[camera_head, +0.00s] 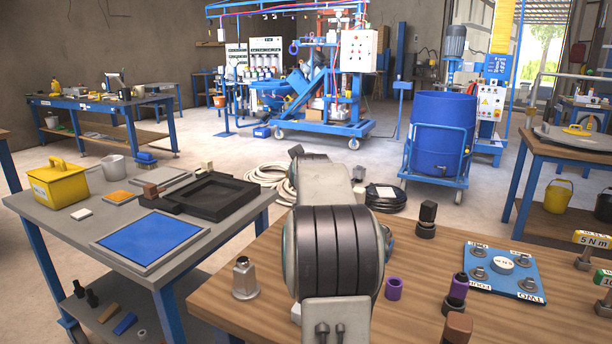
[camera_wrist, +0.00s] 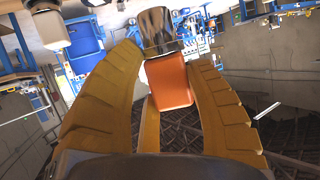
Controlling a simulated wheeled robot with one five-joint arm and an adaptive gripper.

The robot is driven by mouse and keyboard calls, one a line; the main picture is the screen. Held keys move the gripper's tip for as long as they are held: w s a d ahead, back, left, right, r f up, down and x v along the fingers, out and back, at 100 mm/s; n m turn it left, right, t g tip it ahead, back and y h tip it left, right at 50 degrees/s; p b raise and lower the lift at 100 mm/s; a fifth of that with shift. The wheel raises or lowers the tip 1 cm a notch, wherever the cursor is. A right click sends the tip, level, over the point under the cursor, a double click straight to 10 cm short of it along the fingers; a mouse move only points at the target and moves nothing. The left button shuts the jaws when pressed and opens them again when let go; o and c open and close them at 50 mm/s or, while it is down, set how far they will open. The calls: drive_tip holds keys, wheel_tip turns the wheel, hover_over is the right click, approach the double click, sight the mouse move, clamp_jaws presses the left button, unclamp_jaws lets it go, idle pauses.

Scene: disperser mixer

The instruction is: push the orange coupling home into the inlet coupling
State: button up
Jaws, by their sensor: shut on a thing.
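In the wrist view my gripper (camera_wrist: 167,62) has its two ridged yellow-brown fingers on either side of the orange coupling (camera_wrist: 168,82), shut on it. The coupling shows as an orange block between the fingers, slightly tilted in the picture. A shiny dark metal cylinder (camera_wrist: 156,32) lies straight beyond its far end and looks in line with it. It may be the inlet coupling; I cannot tell whether the two touch or how deep they fit. In the head view my arm fills the middle, and neither gripper nor orange coupling shows.
A white-ended fitting (camera_wrist: 47,30) hangs at upper left in the wrist view. In the head view a wooden bench (camera_head: 240,310) with small parts stands in front, a grey table (camera_head: 60,210) at left. A blue drum (camera_head: 442,130) and blue machine (camera_head: 325,115) stand beyond open floor.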

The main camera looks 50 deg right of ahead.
drive_tip(key=shift+f+b, duration=1.5)
drive_tip(key=shift+f, duration=0.25)
drive_tip(key=shift+f+b, duration=1.9)
drive_tip(key=shift+f, duration=0.3)
drive_tip(key=o, duration=1.2)
drive_tip(key=shift+f, duration=0.15)
drive_tip(key=shift+o, duration=0.3)
drive_tip(key=shift+s, duration=0.1)
drive_tip(key=shift+s+a+r, duration=0.15)
drive_tip(key=shift+a+r, duration=0.05)
drive_tip(key=shift+r, duration=0.05)
drive_tip(key=v, duration=1.1)
drive_tip(key=shift+s, duration=0.2)
drive_tip(key=shift+a, duration=0.2)
